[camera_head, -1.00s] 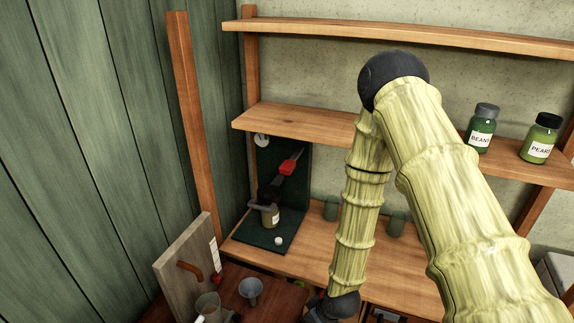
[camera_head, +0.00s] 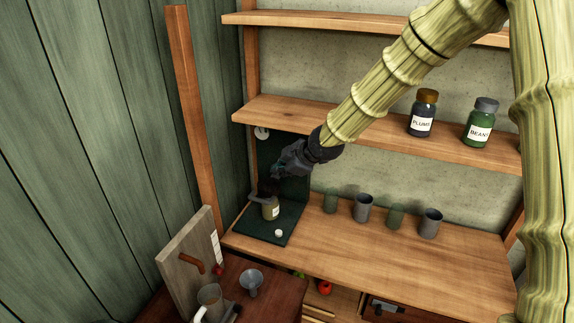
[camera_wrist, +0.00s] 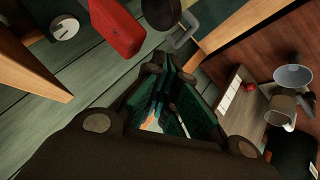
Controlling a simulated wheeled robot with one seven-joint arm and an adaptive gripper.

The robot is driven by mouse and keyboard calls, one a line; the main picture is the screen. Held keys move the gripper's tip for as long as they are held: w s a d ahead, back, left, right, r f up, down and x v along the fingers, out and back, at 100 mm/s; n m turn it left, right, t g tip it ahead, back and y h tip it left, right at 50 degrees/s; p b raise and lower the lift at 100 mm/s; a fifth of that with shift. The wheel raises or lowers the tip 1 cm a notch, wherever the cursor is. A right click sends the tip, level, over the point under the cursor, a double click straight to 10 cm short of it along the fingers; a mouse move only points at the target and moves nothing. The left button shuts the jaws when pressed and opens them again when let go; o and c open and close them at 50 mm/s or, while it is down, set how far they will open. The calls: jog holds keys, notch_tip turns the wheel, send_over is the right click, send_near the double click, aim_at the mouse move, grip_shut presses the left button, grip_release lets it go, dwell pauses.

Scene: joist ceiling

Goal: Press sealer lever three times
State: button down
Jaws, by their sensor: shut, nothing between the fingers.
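The dark green sealer stand (camera_head: 251,225) stands on the left end of the wooden counter. A small jar (camera_head: 270,208) with a pale label sits on its base in a grey holder. My gripper (camera_head: 277,175) is in front of the sealer's upper part, above the jar, and hides the lever in the head view. In the wrist view the red lever handle (camera_wrist: 117,25) shows just beyond the fingers of my shut, empty gripper (camera_wrist: 168,72). I cannot tell whether they touch. A white round dial (camera_wrist: 64,27) is left of the lever.
Shelves with a plums jar (camera_head: 422,117) and a beans jar (camera_head: 480,127) are above the counter. Several cups (camera_head: 363,209) stand along its back. A funnel (camera_head: 251,281), a mug (camera_head: 209,300) and an upright board (camera_head: 188,255) are lower left. The counter's front is clear.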

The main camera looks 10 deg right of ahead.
jog(key=w+d+r+n+t, duration=0.1)
jog(key=w+r+n, duration=0.1)
jog(key=r, duration=0.7)
jog(key=shift+w+r, duration=0.4)
jog(key=shift+w, duration=0.5)
jog(key=shift+f, duration=0.1)
